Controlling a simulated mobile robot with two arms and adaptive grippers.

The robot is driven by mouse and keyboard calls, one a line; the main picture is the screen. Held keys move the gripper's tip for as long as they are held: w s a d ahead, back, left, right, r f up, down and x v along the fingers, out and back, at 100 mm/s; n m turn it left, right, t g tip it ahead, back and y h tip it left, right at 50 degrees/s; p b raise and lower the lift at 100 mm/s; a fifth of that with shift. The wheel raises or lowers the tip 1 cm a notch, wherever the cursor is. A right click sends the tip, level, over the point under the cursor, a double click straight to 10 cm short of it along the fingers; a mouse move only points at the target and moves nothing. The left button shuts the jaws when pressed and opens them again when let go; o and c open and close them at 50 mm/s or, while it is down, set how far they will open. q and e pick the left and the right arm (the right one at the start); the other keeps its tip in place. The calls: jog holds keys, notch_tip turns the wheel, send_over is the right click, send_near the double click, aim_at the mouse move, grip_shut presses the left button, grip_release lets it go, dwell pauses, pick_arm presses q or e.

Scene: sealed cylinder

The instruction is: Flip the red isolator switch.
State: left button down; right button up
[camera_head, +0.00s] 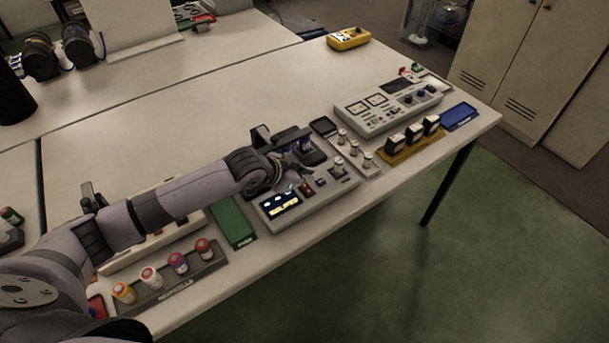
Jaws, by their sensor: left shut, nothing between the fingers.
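A small red switch-like part (306,189) sits on the grey control panel (322,197), beside a lit display (280,205). Another small red part (403,71) stands at the back right, by the larger grey console. I cannot tell for certain which of the two is the isolator switch. My left gripper (287,166) is shut and empty over the back left of the control panel. It is close behind the nearer red part and hides some of the panel. I cannot tell if it touches the panel. My right gripper is not in view.
A green tray (232,222) lies left of the panel. A rack of several capped vials (165,285) is at the front left. Right are a larger console (388,106), a yellow holder with black blocks (411,141) and a blue tray (459,116).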

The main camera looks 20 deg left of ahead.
pick_arm(q)
jog(key=shift+f, duration=0.35)
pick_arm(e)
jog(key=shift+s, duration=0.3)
pick_arm(q)
jog(key=shift+w+a+f+p, duration=0.15)
jog(key=shift+a+f+p, duration=0.1)
jog(key=shift+f+p, duration=0.1)
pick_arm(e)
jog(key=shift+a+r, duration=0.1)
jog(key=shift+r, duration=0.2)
pick_arm(q)
jog(key=shift+d, duration=0.1)
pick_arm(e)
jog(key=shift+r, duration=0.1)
pick_arm(q)
jog(key=shift+s+d+r+p, duration=0.1)
jog(key=shift+s+d+p, duration=0.2)
jog(key=shift+p, duration=0.1)
jog(key=shift+s+d, duration=0.2)
jog(key=shift+d, duration=0.05)
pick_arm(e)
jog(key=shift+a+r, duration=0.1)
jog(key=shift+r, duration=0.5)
